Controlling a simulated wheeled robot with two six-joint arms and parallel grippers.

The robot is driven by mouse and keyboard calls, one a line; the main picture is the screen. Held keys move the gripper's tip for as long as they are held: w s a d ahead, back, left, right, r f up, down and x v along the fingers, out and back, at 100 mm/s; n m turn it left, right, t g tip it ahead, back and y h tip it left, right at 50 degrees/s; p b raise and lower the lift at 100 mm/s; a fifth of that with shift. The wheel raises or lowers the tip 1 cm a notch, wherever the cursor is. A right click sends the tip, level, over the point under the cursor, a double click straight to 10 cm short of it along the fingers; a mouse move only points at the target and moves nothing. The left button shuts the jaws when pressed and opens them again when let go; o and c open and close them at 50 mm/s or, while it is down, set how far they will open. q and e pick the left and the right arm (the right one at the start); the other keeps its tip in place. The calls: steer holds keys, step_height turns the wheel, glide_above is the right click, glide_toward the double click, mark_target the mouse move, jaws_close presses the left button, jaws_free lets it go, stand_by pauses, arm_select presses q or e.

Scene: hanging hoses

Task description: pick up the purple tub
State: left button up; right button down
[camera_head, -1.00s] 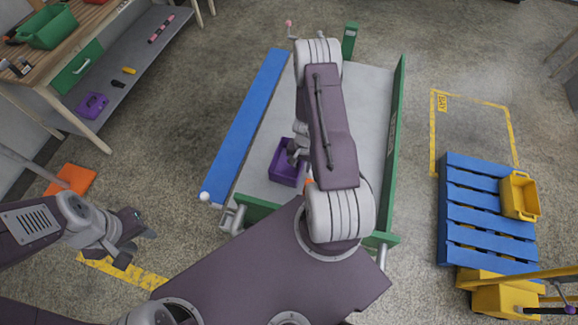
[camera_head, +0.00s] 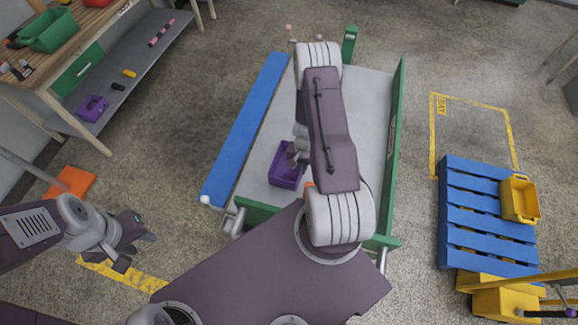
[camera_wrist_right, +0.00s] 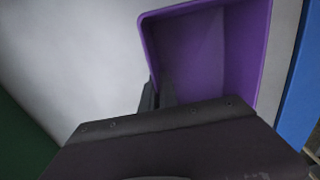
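A purple tub (camera_head: 284,174) sits on the grey bed of the cart, at its near left. My right gripper (camera_head: 293,157) reaches down at the tub's far right edge, partly hidden by my arm. In the right wrist view the tub (camera_wrist_right: 215,45) fills the upper right. There the dark fingertips (camera_wrist_right: 157,95) are close together at the tub's wall, one outside and one inside the rim; I cannot tell whether they press on it. My left gripper (camera_head: 137,246) is open and empty above the floor at the left. Another purple tub (camera_head: 92,108) stands on the workbench's lower shelf.
The cart has a blue side panel (camera_head: 245,130) at left and a green side wall (camera_head: 393,150) at right. A blue pallet (camera_head: 485,220) with a yellow tub (camera_head: 520,200) is at right. A workbench with a green bin (camera_head: 50,32) is at upper left. The cart bed's far part is clear.

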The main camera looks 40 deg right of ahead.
stand_by(0.8)
step_height(320, 180, up, 5)
steer(key=p, duration=0.5)
steer(key=shift+d, duration=0.1)
steer(key=b, duration=0.1)
steer(key=s+d+b, duration=0.1)
steer(key=shift+s+d+f+b, duration=0.1)
steer(key=shift+s+f+b, duration=0.05)
steer(key=shift+s+b, duration=0.2)
steer(key=s+d+r+p, duration=0.2)
steer(key=s+d+r, duration=0.3)
steer(key=s, duration=0.3)
steer(key=shift+d+r, duration=0.2)
steer(key=shift+r, duration=0.45)
steer(key=shift+w, duration=0.1)
